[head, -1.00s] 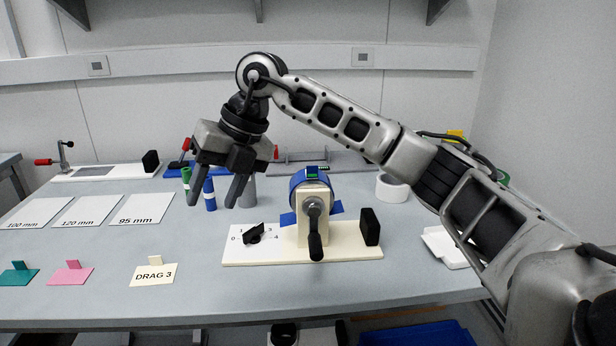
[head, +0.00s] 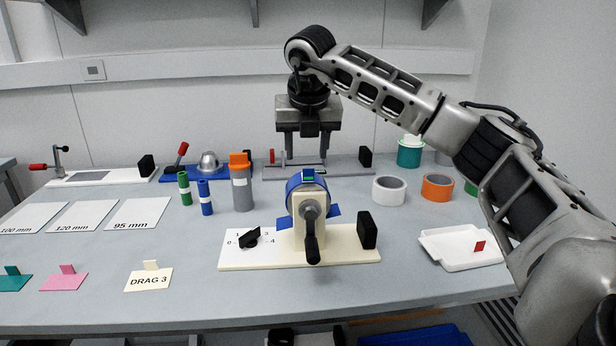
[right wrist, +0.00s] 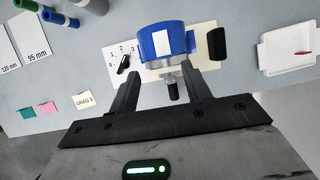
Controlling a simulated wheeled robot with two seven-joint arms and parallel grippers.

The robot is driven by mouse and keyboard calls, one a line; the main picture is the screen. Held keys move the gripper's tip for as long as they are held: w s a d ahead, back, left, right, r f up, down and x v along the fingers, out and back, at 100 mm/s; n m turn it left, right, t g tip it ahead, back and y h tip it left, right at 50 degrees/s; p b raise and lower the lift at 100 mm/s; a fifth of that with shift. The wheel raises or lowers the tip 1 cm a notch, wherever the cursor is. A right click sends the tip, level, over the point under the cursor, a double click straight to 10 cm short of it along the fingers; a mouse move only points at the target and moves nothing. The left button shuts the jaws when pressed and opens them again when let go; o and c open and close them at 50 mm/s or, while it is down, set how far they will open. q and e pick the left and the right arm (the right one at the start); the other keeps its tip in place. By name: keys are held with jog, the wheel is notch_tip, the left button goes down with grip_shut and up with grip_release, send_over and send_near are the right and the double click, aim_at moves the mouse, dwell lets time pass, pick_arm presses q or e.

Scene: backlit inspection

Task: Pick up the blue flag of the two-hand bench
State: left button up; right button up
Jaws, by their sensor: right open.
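A cream bench (head: 350,256) stands at the front middle of the table, with a dial plate, a black-handled post and a black block. A blue drum (head: 294,187) with a small green mark sits behind its post; the drum also shows in the right wrist view (right wrist: 150,45). Flat blue tabs (head: 334,209) stick out on both sides below the drum. I cannot tell which blue part is the flag. My right gripper (head: 307,157) is open and empty, pointing down above and behind the drum. In the right wrist view its fingers (right wrist: 163,90) frame the bench's handle. My left gripper is out of view.
Teal, pink and cream cards (head: 148,279) with upright tabs lie at the front left. Green and blue cylinders (head: 206,198) and a grey bottle (head: 242,192) stand left of the drum. Tape rolls (head: 389,190) and a white tray (head: 459,262) with a red piece are at right.

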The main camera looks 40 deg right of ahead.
aim_at(309, 170)
jog(key=x, duration=0.5)
jog(key=shift+d+f, duration=0.3)
jog(key=c, duration=1)
